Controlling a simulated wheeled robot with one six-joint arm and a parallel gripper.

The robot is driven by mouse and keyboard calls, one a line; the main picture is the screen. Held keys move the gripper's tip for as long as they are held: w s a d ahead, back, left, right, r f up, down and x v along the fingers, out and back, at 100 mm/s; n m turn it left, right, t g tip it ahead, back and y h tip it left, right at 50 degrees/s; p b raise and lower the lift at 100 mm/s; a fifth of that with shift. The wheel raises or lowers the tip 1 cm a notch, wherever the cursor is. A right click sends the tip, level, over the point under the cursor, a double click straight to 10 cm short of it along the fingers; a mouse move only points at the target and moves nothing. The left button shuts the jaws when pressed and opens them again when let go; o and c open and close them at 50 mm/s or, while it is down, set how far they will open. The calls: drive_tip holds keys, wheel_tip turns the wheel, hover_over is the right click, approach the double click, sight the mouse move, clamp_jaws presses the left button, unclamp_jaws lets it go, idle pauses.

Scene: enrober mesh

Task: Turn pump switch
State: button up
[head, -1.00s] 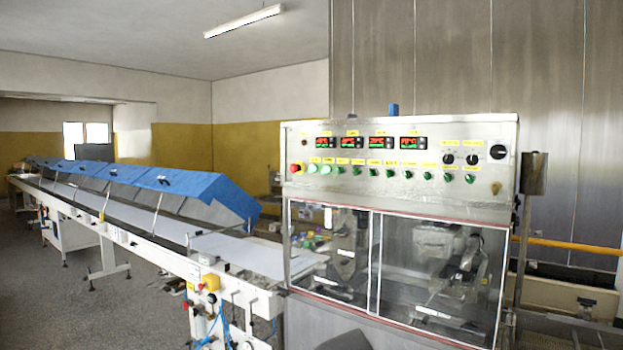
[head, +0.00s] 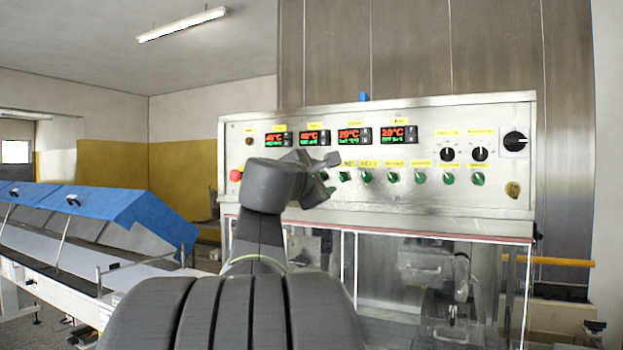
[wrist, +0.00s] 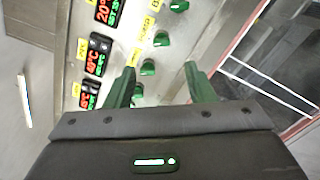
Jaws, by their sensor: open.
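The steel control panel (head: 300,190) of the machine carries a row of green rotary switches (head: 420,178) under yellow labels. In the head view my gripper (head: 330,174) is in front of the left part of this row and hides some switches. In the wrist view my gripper (wrist: 159,68) is open and empty. A green switch (wrist: 148,68) shows between its fingers, nearer the left one. Another green switch (wrist: 161,40) lies beyond. I see no clear contact.
Red and green displays (head: 355,135) sit above the switches. Black knobs (head: 480,154) and a larger black switch (head: 515,141) are at the right. A red button (head: 236,175) is at the left. The glazed front (head: 385,270) is below. A blue-covered conveyor (head: 110,212) stands left.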

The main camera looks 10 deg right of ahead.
sight(341, 177)
drive_tip(key=p+x, duration=0.2)
drive_tip(key=x, duration=0.9)
drive_tip(key=shift+w+d+f+p, duration=0.15)
drive_tip(key=shift+w+d+p, duration=0.05)
drive_tip(key=shift+w+p, duration=0.15)
drive_tip(key=shift+s, duration=0.1)
drive_tip(key=c, duration=1)
